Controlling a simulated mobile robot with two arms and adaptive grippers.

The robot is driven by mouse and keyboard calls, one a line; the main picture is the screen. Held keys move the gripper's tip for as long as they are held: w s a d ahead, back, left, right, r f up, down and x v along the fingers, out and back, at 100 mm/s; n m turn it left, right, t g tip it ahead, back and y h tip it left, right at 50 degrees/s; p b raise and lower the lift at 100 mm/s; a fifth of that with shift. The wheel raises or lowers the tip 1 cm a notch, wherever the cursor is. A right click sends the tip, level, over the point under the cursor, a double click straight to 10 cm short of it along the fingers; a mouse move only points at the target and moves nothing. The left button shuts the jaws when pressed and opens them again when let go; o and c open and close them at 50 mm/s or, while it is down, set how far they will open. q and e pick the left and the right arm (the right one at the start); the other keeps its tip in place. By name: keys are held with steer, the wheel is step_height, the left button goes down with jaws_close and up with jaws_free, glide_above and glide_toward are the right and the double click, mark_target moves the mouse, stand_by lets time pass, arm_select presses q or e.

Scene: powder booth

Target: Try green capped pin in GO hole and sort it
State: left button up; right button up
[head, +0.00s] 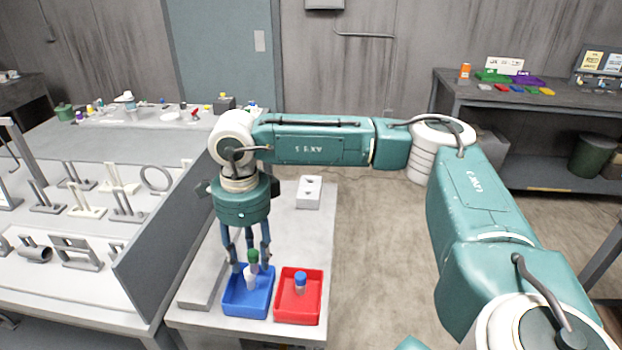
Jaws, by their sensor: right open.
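The green capped pin (252,257) is at the blue tray (234,307), its pale body below the cap. I cannot tell whether it touches the tray floor. My right gripper (248,264) points down over the blue tray, its fingers open and spread around the pin; they partly hide the tray's back. A white block with two dark holes (309,193) lies farther back on the bench; which hole is GO is not readable. My left gripper is not in view.
A red tray (298,318) right of the blue one holds a blue capped pin (300,281). A grey slab (203,278) lies left of the trays. A grey upright panel (170,245) borders the bench on the left. Bench surface between block and trays is clear.

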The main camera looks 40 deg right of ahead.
mark_target(251, 252)
step_height(251, 252, up, 12)
steer(key=shift+s, duration=0.2)
steer(key=shift+d, duration=0.1)
stand_by(0.6)
